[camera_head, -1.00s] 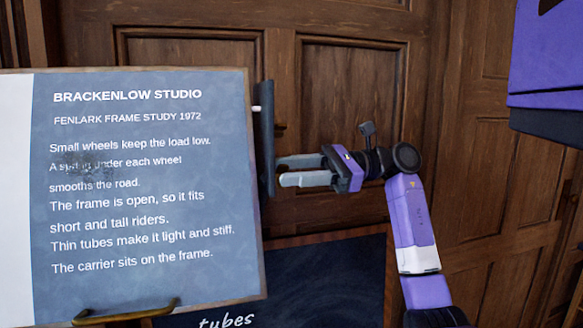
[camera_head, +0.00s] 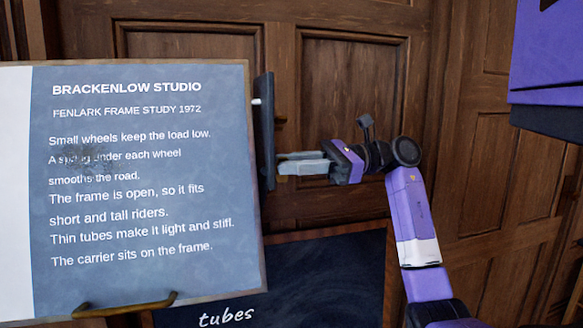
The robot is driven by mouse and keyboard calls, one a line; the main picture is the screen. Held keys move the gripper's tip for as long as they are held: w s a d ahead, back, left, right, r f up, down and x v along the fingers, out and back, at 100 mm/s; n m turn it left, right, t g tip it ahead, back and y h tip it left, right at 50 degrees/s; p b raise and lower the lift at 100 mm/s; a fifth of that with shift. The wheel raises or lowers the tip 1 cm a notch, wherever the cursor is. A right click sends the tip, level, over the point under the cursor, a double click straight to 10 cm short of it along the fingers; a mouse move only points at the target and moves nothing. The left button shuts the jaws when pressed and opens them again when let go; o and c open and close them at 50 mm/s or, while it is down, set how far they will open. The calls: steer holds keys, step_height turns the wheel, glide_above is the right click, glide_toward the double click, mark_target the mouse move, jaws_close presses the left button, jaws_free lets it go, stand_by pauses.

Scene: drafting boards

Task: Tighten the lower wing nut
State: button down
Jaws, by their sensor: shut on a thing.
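My gripper (camera_head: 280,163) comes in from the right, level, with its pale fingertips against or just beside the right side of a dark upright bar (camera_head: 265,130). The bar stands along the right edge of the display board (camera_head: 150,280). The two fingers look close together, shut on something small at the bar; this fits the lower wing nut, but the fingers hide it. A short pale pin (camera_head: 256,101) shows between board and bar, higher up. A small dark piece shows right of the bar above the fingers; I cannot tell whether it is a wing nut.
A brass-coloured holder (camera_head: 125,307) sits at the board's lower edge. A dark framed chalkboard (camera_head: 330,275) stands below my arm. Wood-panelled doors (camera_head: 350,80) fill the background. There is open room right of the bar, around my forearm.

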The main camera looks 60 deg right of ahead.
steer(key=m, duration=0.7)
steer(key=d+m+b, duration=0.1)
steer(key=m, duration=0.6)
steer(key=w+f+m+b, duration=0.1)
steer(key=m, duration=0.5)
steer(key=shift+d+m, duration=0.15)
steer(key=shift+m, duration=0.25)
stand_by(0.4)
steer(key=c, duration=1.3)
jaws_free()
steer(key=shift+c, duration=0.2)
steer(key=b+v, duration=0.1)
steer(key=v, duration=0.6)
steer(key=shift+s+d+b, duration=0.25)
steer(key=shift+s+b, duration=0.05)
steer(key=shift+b, duration=0.1)
